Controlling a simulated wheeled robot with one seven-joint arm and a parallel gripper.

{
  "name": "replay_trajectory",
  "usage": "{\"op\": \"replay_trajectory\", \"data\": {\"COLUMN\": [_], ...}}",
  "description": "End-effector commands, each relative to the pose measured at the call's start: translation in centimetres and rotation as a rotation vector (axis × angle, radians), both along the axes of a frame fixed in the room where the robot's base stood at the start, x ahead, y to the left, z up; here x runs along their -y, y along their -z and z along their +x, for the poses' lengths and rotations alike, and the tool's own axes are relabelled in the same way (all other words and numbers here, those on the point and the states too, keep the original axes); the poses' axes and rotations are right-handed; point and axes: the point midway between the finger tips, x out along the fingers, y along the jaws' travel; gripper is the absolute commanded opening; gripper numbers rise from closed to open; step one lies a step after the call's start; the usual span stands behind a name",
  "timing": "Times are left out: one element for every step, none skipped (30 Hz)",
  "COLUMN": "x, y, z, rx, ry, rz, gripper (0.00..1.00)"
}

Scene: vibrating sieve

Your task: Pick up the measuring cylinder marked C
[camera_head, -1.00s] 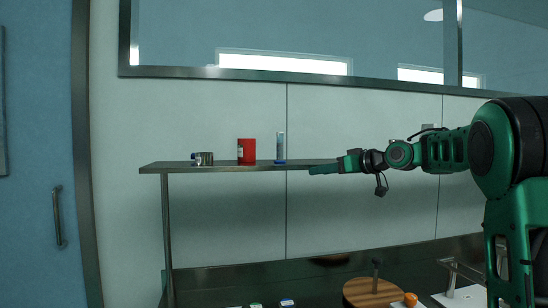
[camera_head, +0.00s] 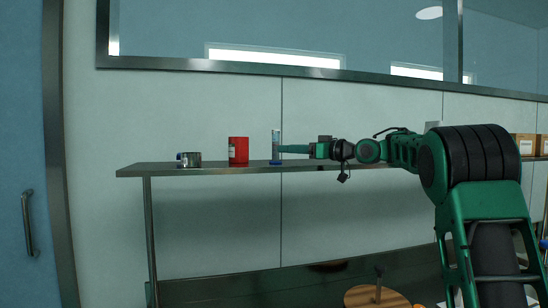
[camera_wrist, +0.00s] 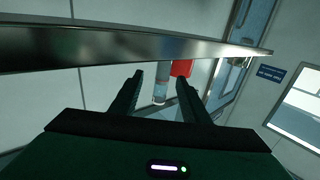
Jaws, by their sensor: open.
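A slim clear measuring cylinder (camera_head: 275,144) with a blue base stands upright on the shelf, right of the red container. No letter on it is legible. My gripper (camera_head: 282,149) reaches in level from the right, at the cylinder's mid height. Its tips appear at or just beside the cylinder. In the wrist view my gripper (camera_wrist: 160,78) is open, with two dark fingers apart. The cylinder (camera_wrist: 160,90) shows in the gap between them. Nothing shows as gripped, and contact cannot be told.
The shelf (camera_head: 220,170) has bare room between these. A wooden round board (camera_head: 375,297) lies below. Cardboard boxes (camera_head: 523,144) show at the far right.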

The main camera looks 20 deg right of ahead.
Motion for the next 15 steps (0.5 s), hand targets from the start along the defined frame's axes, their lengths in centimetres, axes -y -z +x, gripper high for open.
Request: {"op": "replay_trajectory", "data": {"x": [-0.5,-0.7,-1.0,-1.1,-1.2,-1.4,-1.5,-1.7,-2.1,-2.4,-2.8,-3.2,-3.5,-3.8,-4.1], "y": [0.0,0.0,0.0,0.0,0.0,0.0,0.1,0.1,0.2,0.3,0.4,0.4,0.5,0.5,0.4], "z": [0.4,0.6,0.8,0.9,1.0,1.1,1.3,1.5,1.8,2.1,2.3,2.7,3.0,3.4,3.8], "rx": [0.001,0.001,0.002,0.002,0.002,0.001,0.001,0.001,0.000,-0.001,-0.001,0.000,0.000,0.001,0.001], "ry": [-0.002,-0.001,-0.002,-0.003,-0.003,-0.003,-0.003,-0.003,-0.003,-0.004,-0.005,-0.005,-0.005,-0.005,-0.005], "rz": [-0.001,-0.002,-0.001,-0.001,-0.001,-0.001,-0.001,-0.001,0.000,-0.001,-0.001,0.000,0.000,-0.001,-0.002], "gripper": [0.42,0.42,0.42,0.42,0.42,0.42,0.42,0.42,0.42,0.42,0.42,0.42,0.42,0.42,0.42]}}
